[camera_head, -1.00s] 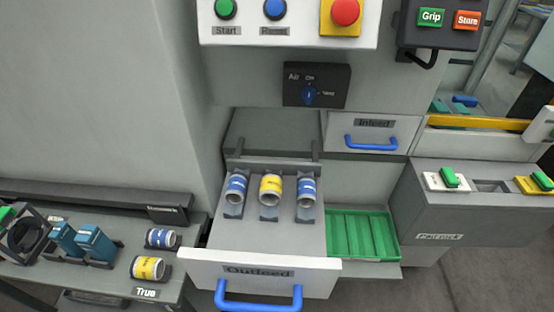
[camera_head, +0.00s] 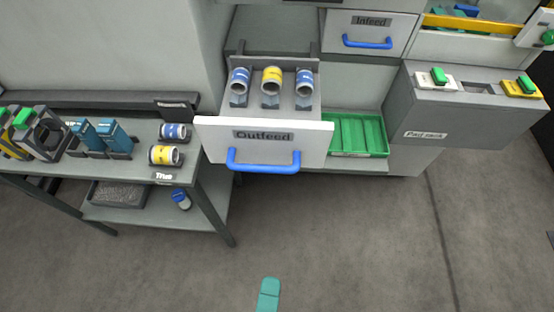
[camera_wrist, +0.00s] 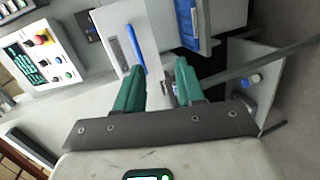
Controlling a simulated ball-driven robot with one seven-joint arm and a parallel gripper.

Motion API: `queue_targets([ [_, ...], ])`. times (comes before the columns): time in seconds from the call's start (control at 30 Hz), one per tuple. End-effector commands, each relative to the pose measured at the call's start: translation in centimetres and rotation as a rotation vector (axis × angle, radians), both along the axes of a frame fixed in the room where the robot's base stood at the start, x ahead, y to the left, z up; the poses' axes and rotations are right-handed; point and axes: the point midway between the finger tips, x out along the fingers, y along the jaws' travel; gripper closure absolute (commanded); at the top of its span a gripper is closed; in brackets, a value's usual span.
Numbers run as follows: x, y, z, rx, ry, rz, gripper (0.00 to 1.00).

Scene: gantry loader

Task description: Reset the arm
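My gripper (camera_wrist: 160,68) shows in the wrist view with its two green fingers apart and nothing held between them. Past the fingertips are the white front and blue handle of a drawer. In the head view only a teal piece (camera_head: 268,294), apparently a fingertip of my gripper, shows at the bottom edge above the bare floor. The rest of my arm is hidden there. A control panel (camera_wrist: 40,62) with a red button and smaller coloured buttons shows at the left of the wrist view.
The Outfeed drawer (camera_head: 210,136) stands pulled out, holding two blue-banded cylinders and a yellow-banded one (camera_head: 271,80). A side table (camera_head: 215,169) carries cylinders and blue blocks. The Infeed drawer (camera_head: 385,23) is shut. A green tray (camera_head: 357,134) lies right of Outfeed. The front floor is clear.

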Motion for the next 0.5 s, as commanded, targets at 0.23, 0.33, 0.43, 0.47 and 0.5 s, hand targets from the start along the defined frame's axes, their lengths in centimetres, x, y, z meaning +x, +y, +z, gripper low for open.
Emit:
queue_targets([
  [0.23,3.4,-4.3,-3.1,0.065,0.137,-0.166,0.62],
  [0.33,4.8,-6.9,-5.0,0.111,0.216,-0.263,0.62],
  [0.43,6.0,-10.3,-7.1,0.182,0.308,-0.386,0.62],
  [0.47,6.3,-11.5,-7.9,0.209,0.342,-0.432,0.62],
  [0.5,6.7,-13.3,-9.0,0.251,0.386,-0.497,0.62],
])
